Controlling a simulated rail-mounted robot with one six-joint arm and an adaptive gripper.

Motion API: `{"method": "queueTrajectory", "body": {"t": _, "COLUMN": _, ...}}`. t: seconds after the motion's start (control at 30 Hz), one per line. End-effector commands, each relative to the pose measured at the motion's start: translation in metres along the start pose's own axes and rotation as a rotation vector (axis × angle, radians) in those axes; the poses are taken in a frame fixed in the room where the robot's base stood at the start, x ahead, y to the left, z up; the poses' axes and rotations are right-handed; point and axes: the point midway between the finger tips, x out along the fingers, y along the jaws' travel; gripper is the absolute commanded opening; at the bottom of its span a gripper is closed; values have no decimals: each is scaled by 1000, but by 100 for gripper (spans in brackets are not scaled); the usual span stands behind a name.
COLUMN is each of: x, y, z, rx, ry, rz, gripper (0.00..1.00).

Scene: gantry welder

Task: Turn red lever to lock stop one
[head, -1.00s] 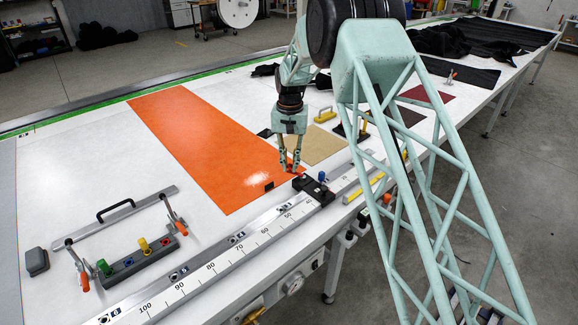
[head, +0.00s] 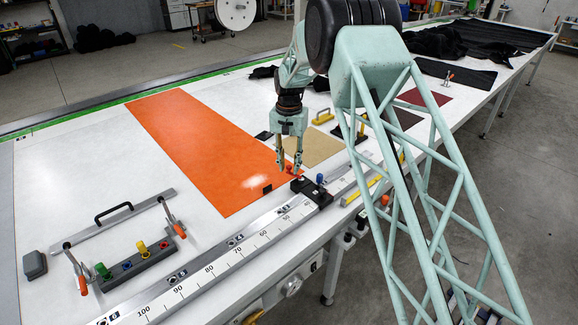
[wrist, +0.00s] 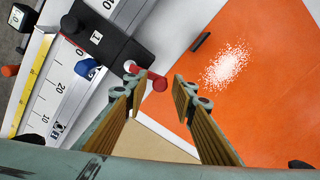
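The red lever (wrist: 158,83) has a short red arm and a round knob. It sticks out from the side of a black stop block (wrist: 100,32) marked 1, on the ruled rail. In the head view the red knob (head: 289,169) shows beside the black block (head: 312,191), just below my gripper (head: 289,168). In the wrist view my gripper (wrist: 169,82) is open.
A blue knob (wrist: 86,68) stands at the same block. The rail (head: 215,257) runs along the table's front edge. An orange sheet (head: 200,145) with a pale speckled patch lies beside it. A bracket with coloured knobs (head: 137,262) is at lower left.

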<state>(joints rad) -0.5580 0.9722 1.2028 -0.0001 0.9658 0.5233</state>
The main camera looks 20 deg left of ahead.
Motion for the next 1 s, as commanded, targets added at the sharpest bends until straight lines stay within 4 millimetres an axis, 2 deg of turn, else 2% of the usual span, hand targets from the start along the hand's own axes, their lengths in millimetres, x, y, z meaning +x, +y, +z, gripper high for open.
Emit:
{"method": "queueTrajectory", "body": {"t": 0.37, "x": 0, "y": 0, "z": 0, "rx": 0, "ry": 0, "rz": 0, "gripper": 27}}
{"method": "queueTrajectory", "body": {"t": 0.57, "x": -9, "y": 0, "z": 0, "rx": 0, "ry": 0, "rz": 0, "gripper": 27}}
{"method": "queueTrajectory", "body": {"t": 0.77, "x": -28, "y": 0, "z": 0, "rx": 0, "ry": 1, "rz": -1, "gripper": 27}}
{"method": "queueTrajectory", "body": {"t": 1.0, "x": -62, "y": 0, "z": 0, "rx": 0, "ry": 2, "rz": -1, "gripper": 27}}
